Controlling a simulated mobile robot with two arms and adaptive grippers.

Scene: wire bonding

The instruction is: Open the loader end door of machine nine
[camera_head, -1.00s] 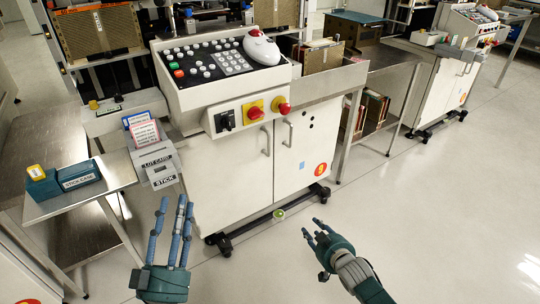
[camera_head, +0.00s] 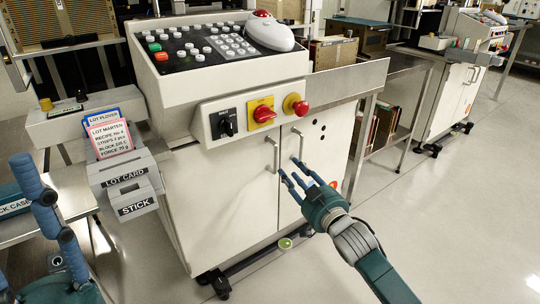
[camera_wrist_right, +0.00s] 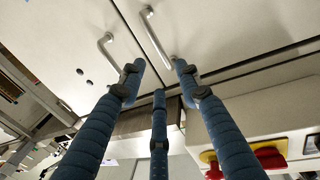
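The white cabinet of the machine has two front doors. The left door (camera_head: 225,190) and the right door (camera_head: 318,150) are both closed. The left door's handle (camera_head: 272,153) and the right door's handle (camera_head: 298,143) are upright metal bars side by side near the seam. My right gripper (camera_head: 291,172) is open and empty, its fingers extended just in front of the handles' lower ends. In the right wrist view the handles appear beyond the fingertips, with no grip on either. My left gripper (camera_head: 45,200) is open at the left edge, partly cut off, away from the doors.
Above the doors are a black switch (camera_head: 224,124), a red knob on yellow (camera_head: 263,114) and a red button (camera_head: 296,105). Lot card and stick holders (camera_head: 128,185) stand left of the cabinet. A metal side table (camera_head: 345,79) adjoins its right.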

